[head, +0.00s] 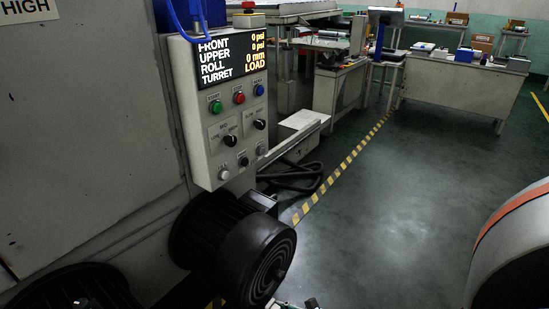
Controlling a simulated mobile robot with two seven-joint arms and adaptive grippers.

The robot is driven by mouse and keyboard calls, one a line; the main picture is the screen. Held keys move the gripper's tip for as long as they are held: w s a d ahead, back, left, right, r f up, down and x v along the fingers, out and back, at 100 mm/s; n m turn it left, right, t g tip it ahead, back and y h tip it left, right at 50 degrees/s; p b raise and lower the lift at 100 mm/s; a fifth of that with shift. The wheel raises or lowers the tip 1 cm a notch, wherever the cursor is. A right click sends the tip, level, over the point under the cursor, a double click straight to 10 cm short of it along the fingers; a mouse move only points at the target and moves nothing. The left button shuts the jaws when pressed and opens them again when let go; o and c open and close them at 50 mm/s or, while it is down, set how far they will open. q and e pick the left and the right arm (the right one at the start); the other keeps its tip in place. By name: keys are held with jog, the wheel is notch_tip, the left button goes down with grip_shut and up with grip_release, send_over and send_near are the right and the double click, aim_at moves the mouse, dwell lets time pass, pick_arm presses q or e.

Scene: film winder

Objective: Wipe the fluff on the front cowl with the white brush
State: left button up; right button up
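I cannot make out the white brush, the fluff or a surface that is clearly the front cowl. The film winder's grey body (90,130) fills the left side. Its control panel (222,110) has a lit display reading FRONT, UPPER, ROLL and TURRET, with LOAD beside TURRET. Below the display are coloured buttons and black knobs. Neither gripper can be made out. Small pale and dark parts (311,303) barely show at the bottom edge, too cut off to identify.
A black motor-like cylinder (258,262) juts out below the panel. A grey rounded body with an orange stripe (515,250) stands at the right edge. Dark cables (297,178) lie on the floor. A long bench (450,85) stands behind. The floor (400,200) between is clear.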

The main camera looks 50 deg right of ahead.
jog(key=shift+w+a, duration=0.1)
jog(key=shift+w, duration=0.6)
jog(key=shift+w+d, duration=0.15)
jog(key=shift+d, duration=1.7)
jog(key=shift+w+d, duration=0.15)
jog(key=shift+d, duration=1.65)
